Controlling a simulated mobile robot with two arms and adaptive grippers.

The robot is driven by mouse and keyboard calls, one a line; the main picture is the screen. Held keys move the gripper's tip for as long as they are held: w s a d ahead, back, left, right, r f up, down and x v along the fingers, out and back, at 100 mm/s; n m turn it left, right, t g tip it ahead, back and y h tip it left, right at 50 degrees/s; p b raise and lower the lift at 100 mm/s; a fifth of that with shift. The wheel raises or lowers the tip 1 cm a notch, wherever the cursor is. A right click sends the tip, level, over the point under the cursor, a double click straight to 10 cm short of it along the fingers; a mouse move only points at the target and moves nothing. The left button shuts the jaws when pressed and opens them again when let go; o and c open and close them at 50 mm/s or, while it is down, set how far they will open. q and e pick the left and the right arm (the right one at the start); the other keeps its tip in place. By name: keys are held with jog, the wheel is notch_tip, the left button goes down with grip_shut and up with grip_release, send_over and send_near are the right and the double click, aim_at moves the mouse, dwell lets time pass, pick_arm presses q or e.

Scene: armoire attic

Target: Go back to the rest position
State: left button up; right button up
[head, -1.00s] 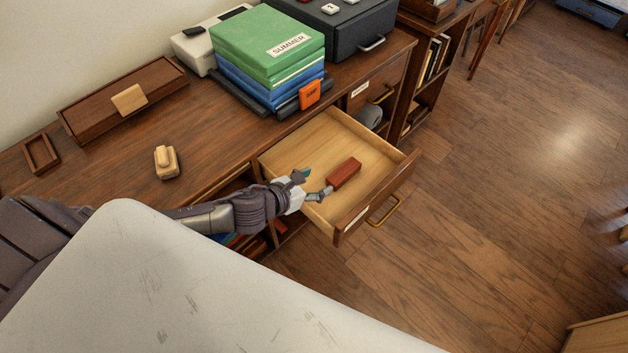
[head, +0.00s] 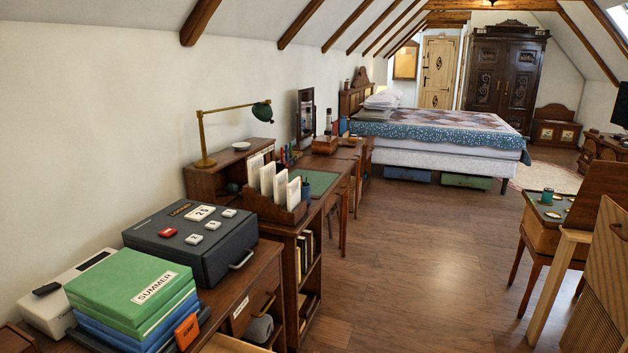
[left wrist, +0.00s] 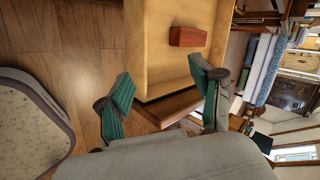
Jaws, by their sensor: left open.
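My left gripper (left wrist: 163,98) shows in the left wrist view with its two green-padded fingers spread apart and nothing between them. Beyond the fingers is the open wooden drawer (left wrist: 158,45), with a reddish-brown block (left wrist: 188,37) lying on its floor. The gripper is apart from the block. In the head view neither gripper shows; only a small corner of the drawer (head: 228,345) shows at the bottom edge.
In the head view a desk holds green and blue binders (head: 135,300) and a dark case (head: 190,240). A bookcase (head: 305,265) and more desks stand beyond. The wooden floor (head: 410,270) is clear down the middle. A sewing table (head: 550,225) stands at the right.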

pick_arm(q)
jog(key=s+a+n+g, duration=0.2)
jog(key=s+n+g, duration=0.3)
jog(key=s+n, duration=0.9)
notch_tip(320, 180, down, 24)
jog(key=g+p, duration=0.2)
jog(key=p, duration=0.1)
jog(key=s+a+f+p, duration=0.1)
jog(key=s+a+f, duration=0.1)
jog(key=s+f, duration=1.1)
jog(key=s, duration=0.4)
jog(key=shift+a+n+g+p, duration=0.3)
jog(key=shift+a+g+p, duration=0.05)
jog(key=shift+g+p, duration=0.05)
jog(key=shift+r, duration=0.1)
